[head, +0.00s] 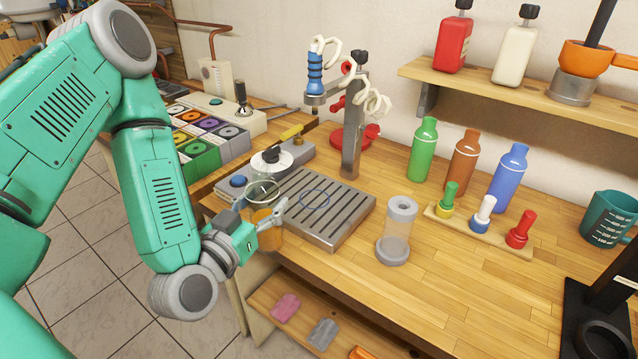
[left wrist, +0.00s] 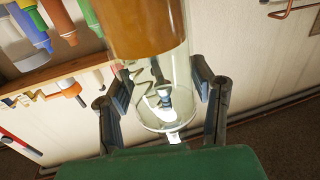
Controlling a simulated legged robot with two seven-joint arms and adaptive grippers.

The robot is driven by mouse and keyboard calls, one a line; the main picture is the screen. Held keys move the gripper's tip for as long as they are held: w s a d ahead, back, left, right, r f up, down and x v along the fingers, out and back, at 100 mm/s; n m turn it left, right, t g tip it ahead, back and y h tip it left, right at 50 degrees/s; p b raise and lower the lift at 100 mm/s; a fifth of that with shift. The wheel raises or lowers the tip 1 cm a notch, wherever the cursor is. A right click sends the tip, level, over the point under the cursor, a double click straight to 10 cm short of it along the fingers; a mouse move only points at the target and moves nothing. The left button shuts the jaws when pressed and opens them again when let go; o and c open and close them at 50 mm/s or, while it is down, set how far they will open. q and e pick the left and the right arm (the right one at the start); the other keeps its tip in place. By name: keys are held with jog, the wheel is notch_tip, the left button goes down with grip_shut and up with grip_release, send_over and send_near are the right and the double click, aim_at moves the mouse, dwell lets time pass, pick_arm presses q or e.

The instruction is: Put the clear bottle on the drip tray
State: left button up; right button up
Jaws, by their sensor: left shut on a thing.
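The clear bottle (head: 268,230) holds amber liquid in its lower part and is clear above. My left gripper (head: 257,222) is shut on it. In the left wrist view the two fingers (left wrist: 165,105) sit on either side of the bottle's clear part (left wrist: 160,80), and the picture is upside down. The bottle looks roughly upright at the left front edge of the drip tray. Whether it touches anything below is hidden. The drip tray (head: 350,212) is a grey slotted plate with a blue ring on its slats; nothing stands on it. My right gripper is not in view.
A post (head: 352,130) with a coiled hose rises behind the tray. A clear cylinder (head: 397,232) stands to the tray's right. Several coloured bottles (head: 465,160) stand farther right.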

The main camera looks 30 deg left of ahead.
pick_arm(q)
jog(key=shift+w+d+r, duration=0.1)
jog(key=shift+d+r, duration=0.05)
jog(key=shift+d, duration=0.35)
jog(key=w+a+f+b, duration=0.1)
jog(key=w+a, duration=0.1)
jog(key=w, duration=1.5)
jog(key=shift+w+f, duration=0.15)
jog(key=shift+w, duration=0.15)
jog(key=o, duration=1.4)
jog(key=shift+o, duration=0.5)
jog(key=shift+d, duration=0.75)
jog(key=s+b, duration=0.2)
jog(key=s, duration=1)
jog(key=shift+d, duration=0.45)
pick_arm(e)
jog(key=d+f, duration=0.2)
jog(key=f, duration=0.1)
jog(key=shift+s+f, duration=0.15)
